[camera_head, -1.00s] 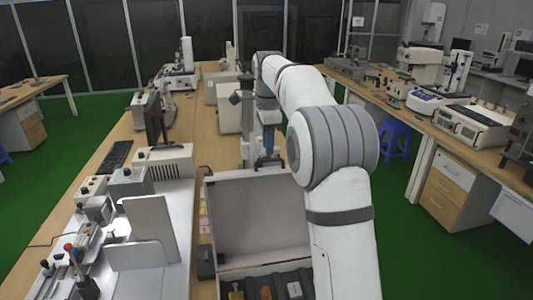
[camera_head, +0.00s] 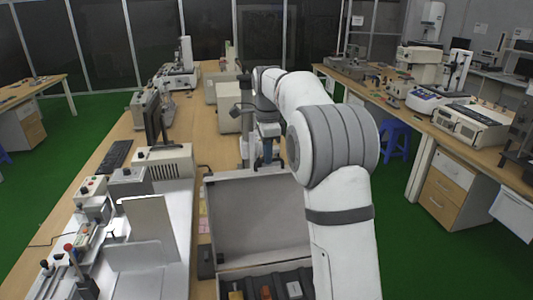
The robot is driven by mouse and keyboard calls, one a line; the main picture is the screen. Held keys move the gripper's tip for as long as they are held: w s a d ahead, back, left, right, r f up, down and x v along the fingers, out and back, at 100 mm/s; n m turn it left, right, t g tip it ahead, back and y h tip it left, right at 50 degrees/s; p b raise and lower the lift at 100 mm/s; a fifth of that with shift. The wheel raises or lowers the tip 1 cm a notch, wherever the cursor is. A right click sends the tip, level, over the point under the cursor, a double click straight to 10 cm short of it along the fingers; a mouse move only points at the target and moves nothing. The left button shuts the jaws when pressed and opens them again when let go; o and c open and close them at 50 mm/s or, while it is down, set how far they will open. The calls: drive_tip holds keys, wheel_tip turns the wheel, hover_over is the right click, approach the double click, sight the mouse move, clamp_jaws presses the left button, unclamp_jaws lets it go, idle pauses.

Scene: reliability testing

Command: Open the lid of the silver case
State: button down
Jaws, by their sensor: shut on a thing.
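The silver case (camera_head: 262,269) stands low in the centre on the long bench, partly hidden behind my arm. Its lid (camera_head: 250,215) is raised and leans back, with the grey inner face toward the camera. Several small items show inside the base. My arm reaches over the right side of the case to the lid's top edge. My gripper (camera_head: 268,156) is at that far edge, shut on the lid. Its fingertips are small and mostly hidden there.
A monitor (camera_head: 155,122), a keyboard (camera_head: 116,154) and control boxes stand on the bench to the left. A stand (camera_head: 247,120) and a beige instrument (camera_head: 229,107) are behind the lid. Green floor is open to the right.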

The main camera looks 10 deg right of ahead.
idle(0.4)
drive_tip(key=shift+s+f+b, duration=0.1)
drive_tip(key=shift+s+b, duration=0.35)
drive_tip(key=shift+b, duration=0.45)
drive_tip(key=s+r+t+b, duration=0.1)
drive_tip(key=s+t+b, duration=0.1)
drive_tip(key=s+b, duration=0.5)
drive_tip(key=shift+r, duration=0.2)
drive_tip(key=c, duration=1.5)
unclamp_jaws()
drive_tip(key=shift+s+r, duration=0.25)
drive_tip(key=shift+r, duration=1)
drive_tip(key=shift+s+r, duration=0.3)
drive_tip(key=shift+r, duration=1)
drive_tip(key=shift+s+r, duration=0.25)
drive_tip(key=shift+r, duration=1)
